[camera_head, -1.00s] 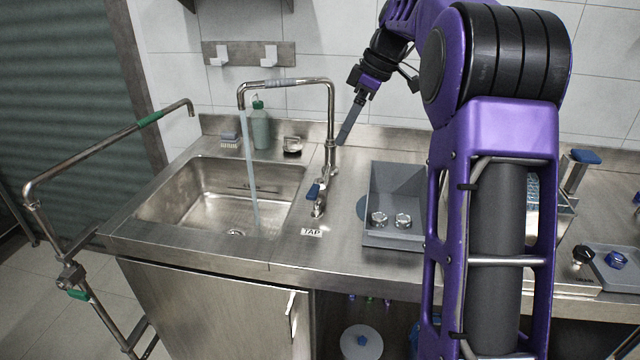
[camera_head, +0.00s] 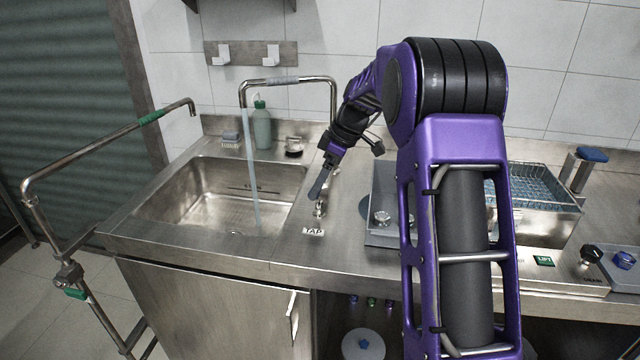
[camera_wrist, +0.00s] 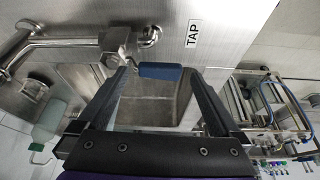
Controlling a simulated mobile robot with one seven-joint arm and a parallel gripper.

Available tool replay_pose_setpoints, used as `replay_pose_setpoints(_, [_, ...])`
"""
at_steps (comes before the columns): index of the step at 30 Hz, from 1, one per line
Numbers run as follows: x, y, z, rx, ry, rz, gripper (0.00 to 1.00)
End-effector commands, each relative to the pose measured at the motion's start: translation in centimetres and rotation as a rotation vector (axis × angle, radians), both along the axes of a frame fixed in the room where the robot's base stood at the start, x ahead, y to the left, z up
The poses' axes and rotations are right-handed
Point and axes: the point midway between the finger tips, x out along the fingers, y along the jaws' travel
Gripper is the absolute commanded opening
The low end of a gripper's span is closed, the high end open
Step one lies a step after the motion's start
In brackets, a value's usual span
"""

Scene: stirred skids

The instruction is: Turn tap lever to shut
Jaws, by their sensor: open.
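The tap (camera_head: 334,110) is a steel pipe spout arching over the sink, and a stream of water (camera_head: 252,175) runs from it into the basin. In the wrist view the blue tap lever (camera_wrist: 160,71) sticks out from the steel valve body (camera_wrist: 118,42), below the TAP label (camera_wrist: 193,33). My gripper (camera_head: 317,192) is over the valve at the sink's right side and hides the lever in the head view. In the wrist view my gripper (camera_wrist: 165,85) is open, with one finger on each side of the lever and a gap to each.
The sink (camera_head: 215,195) lies left of the tap. A soap bottle (camera_head: 261,127) stands behind it. A grey tray (camera_head: 382,240) with metal knobs sits close to the right. A wire basket (camera_head: 540,185) stands further right. A pipe rail (camera_head: 100,145) is at far left.

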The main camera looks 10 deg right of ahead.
Motion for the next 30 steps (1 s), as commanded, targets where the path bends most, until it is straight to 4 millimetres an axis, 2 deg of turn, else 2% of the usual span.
replay_pose_setpoints(3, [0.11,0.23,-0.61,0.0,0.0,0.0,1.0])
replay_pose_setpoints(11, [0.14,0.26,-0.71,0.0,-0.001,0.0,1.0])
replay_pose_setpoints(14, [0.14,0.25,-0.69,0.0,-0.001,0.0,0.86])
replay_pose_setpoints(28, [-0.04,0.43,-0.83,0.002,0.007,0.003,0.01])
replay_pose_setpoints(30, [-0.06,0.45,-0.86,0.003,0.008,0.003,0.0])
